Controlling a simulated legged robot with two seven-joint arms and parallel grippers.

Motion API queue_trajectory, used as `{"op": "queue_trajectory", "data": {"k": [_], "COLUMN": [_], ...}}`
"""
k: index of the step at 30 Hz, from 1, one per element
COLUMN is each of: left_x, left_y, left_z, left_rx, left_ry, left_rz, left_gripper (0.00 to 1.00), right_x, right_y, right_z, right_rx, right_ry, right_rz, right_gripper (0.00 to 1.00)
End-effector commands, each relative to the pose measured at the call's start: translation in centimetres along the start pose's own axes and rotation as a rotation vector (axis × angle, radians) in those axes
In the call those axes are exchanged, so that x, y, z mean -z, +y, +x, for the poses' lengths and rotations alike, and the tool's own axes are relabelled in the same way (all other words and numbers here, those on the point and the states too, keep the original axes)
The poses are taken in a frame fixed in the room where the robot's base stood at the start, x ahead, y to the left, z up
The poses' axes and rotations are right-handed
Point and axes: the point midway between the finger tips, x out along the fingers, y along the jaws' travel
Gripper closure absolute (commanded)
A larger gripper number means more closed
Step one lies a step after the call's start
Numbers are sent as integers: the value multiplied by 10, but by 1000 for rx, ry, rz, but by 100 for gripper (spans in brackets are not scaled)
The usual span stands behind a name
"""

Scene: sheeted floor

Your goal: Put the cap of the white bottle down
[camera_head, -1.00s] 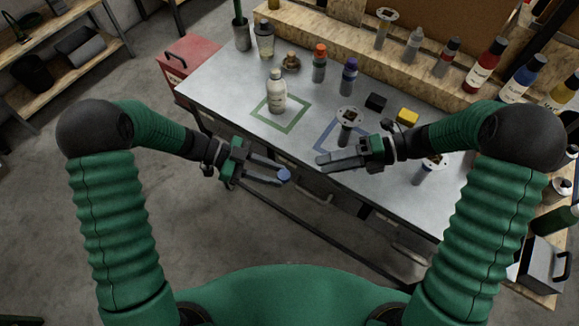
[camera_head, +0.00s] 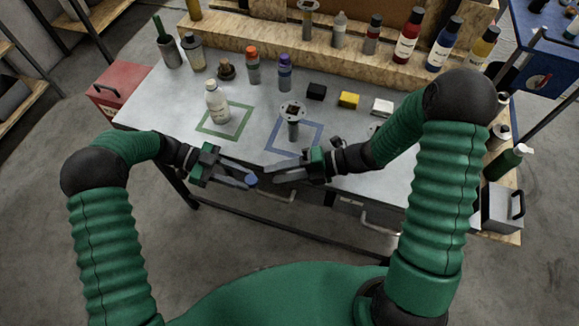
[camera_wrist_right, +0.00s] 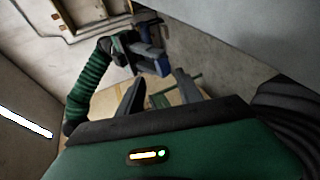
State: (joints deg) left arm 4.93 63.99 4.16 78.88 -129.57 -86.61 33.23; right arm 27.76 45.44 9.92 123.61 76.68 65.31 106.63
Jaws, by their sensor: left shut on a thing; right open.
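The white bottle (camera_head: 217,105) stands upright on the table, in the left part of the green square outline (camera_head: 224,133). A small blue cap (camera_head: 251,180) is held at the fingertips of my left gripper (camera_head: 240,177), which is shut on it in front of the table's near edge. My right gripper (camera_head: 280,172) is open and empty, just right of the cap, near the same edge. In the right wrist view, the open right fingers (camera_wrist_right: 158,94) show, with my left gripper and a blue piece (camera_wrist_right: 163,66) beyond them.
A dark flanged part (camera_head: 293,127) stands in the blue square outline (camera_head: 316,127). Orange-capped (camera_head: 252,68) and purple-capped (camera_head: 285,74) bottles stand behind. Black (camera_head: 316,91), yellow (camera_head: 348,100) and white (camera_head: 382,106) blocks lie to the right. Bare tabletop (camera_head: 255,150) lies between the two outlines.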

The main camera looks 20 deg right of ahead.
Motion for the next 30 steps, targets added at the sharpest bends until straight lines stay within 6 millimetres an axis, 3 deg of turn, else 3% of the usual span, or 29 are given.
{"op": "queue_trajectory", "data": {"k": [3,9,20,30], "left_x": [0,0,0,0], "left_y": [0,0,0,0], "left_z": [0,0,0,0], "left_rx": [1,1,1,1], "left_ry": [0,-1,-1,-2], "left_rz": [0,0,0,0], "left_gripper": [100,100,100,100], "right_x": [2,1,1,1], "right_y": [0,0,0,1], "right_z": [29,63,74,74], "right_rx": [-1,-1,0,-2], "right_ry": [5,3,1,2], "right_rz": [0,-2,-3,-3], "right_gripper": [57,57,57,99]}}
